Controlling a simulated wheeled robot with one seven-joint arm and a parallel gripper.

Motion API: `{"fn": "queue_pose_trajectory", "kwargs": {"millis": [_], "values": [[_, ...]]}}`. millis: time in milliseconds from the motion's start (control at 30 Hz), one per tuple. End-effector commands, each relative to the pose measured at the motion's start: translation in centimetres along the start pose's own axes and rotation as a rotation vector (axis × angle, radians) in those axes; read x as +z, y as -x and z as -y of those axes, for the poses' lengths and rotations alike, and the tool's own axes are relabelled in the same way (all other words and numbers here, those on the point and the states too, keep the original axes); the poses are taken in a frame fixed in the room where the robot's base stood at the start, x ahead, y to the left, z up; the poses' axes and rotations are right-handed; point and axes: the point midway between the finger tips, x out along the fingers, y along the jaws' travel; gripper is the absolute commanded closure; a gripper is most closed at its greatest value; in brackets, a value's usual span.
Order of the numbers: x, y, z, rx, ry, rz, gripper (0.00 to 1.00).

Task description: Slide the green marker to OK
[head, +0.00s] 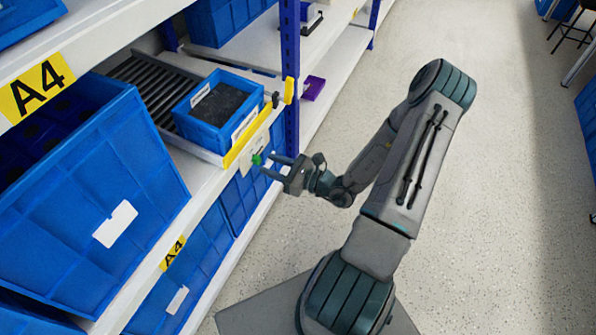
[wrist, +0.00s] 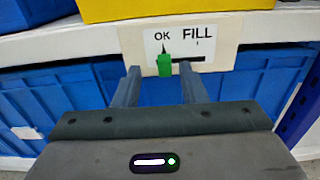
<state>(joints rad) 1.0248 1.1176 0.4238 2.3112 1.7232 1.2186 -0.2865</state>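The green marker (wrist: 164,65) sits on a white label plate (wrist: 148,47) on the shelf front. It is below the word OK, at the left end of a black slot (wrist: 190,60) that runs right beneath the word FILL. The marker (head: 257,159) also shows small in the head view, just ahead of my gripper (head: 270,165). My gripper (wrist: 160,73) is open in the wrist view, one finger on each side of the marker with gaps between. Whether the fingertips reach past the marker's face, I cannot tell.
A blue bin with dark contents (head: 220,108) stands on the roller shelf behind a yellow strip (head: 248,140). A large blue bin (head: 90,190) fills the left, and more blue bins sit below the plate. A blue post (head: 290,70) rises beside it. The floor (head: 520,200) at right is clear.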

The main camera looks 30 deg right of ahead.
Motion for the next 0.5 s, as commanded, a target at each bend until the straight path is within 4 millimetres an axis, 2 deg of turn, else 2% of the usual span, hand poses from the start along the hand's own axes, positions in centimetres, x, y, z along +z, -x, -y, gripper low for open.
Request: {"fn": "queue_pose_trajectory", "kwargs": {"millis": [100, 300, 500], "values": [[0.3, 3.0, 0.1, -0.006, -0.002, -0.002, 0.62], [0.2, 7.4, 0.1, -0.007, 0.000, -0.002, 0.62], [0.1, 10.1, 0.1, -0.007, -0.001, -0.001, 0.62]]}}
